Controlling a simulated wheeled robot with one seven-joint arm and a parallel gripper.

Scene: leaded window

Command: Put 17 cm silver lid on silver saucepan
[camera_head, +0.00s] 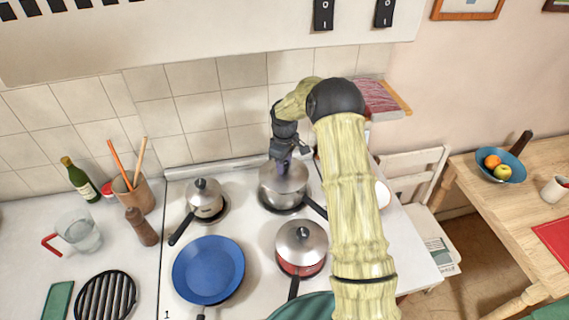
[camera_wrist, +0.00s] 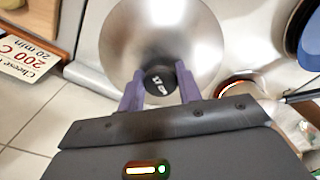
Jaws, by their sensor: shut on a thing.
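The 17 cm silver lid (camera_head: 291,179) is at the back right of the stove, over the silver saucepan (camera_head: 278,203). The saucepan's dark handle points to the front right, partly behind my arm. My gripper (camera_head: 284,163) is above the lid, shut on its black knob. In the wrist view, my gripper's purple fingers (camera_wrist: 160,90) stand on both sides of the knob, which bears a "17" marking, and the shiny lid (camera_wrist: 160,30) fills the upper middle. I cannot tell whether the lid touches the saucepan's rim all round.
A small lidded saucepan (camera_head: 207,203) stands to the left, a blue frying pan (camera_head: 208,268) at the front left, and a red lidded pan (camera_head: 301,262) in front. A utensil pot (camera_head: 133,194) and pepper mill (camera_head: 142,228) stand left of the stove. Tiles are close behind.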

